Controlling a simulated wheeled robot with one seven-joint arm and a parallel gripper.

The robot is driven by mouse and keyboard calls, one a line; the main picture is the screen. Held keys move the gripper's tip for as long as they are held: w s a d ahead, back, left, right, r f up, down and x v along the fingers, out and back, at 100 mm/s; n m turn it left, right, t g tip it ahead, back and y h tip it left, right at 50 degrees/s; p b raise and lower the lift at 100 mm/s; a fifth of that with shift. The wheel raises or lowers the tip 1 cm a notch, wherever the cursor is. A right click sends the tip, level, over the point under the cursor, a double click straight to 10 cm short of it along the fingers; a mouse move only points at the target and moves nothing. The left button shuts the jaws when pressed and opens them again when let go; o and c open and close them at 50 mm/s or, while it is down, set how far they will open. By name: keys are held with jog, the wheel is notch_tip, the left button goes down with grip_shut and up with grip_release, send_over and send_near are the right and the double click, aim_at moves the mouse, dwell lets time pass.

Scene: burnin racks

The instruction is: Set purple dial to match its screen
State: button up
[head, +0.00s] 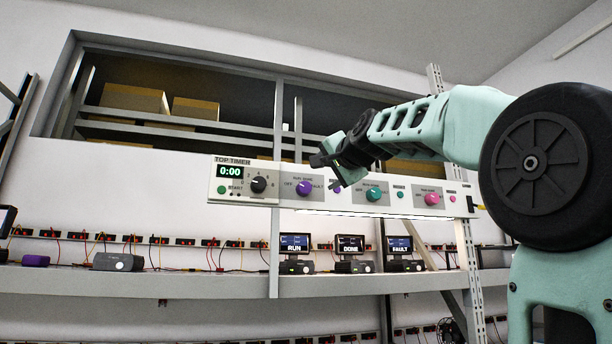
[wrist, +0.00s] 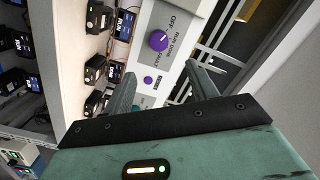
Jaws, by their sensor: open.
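The purple dial (head: 304,188) is on the long white panel, left of centre in the head view. The wrist view shows the purple dial (wrist: 158,40) beyond my fingertips, with OFF, RUN, DONE and FAULT printed around it. Its exact pointer setting is too small to read surely. Below the panel, a RUN screen (head: 294,243), a DONE screen (head: 350,244) and a FAULT screen (head: 400,245) stand in a row; the RUN screen is nearest beneath the purple dial. My gripper (head: 325,172) is open and empty, in front of the panel just right of the dial, apart from it.
A purple button (wrist: 148,80) sits beside the dial. The panel also carries a black timer knob (head: 259,185), a teal dial (head: 373,195) and a pink dial (head: 431,199). A shelf (head: 200,283) with devices and cables runs below. The space before the panel's left part looks clear.

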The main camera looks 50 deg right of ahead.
aim_at(306, 188)
jog(key=p+x, duration=0.3)
jog(key=x, duration=1)
jog(key=shift+s+f+p, duration=0.1)
jog(key=shift+p, duration=0.2)
jog(key=c, duration=1)
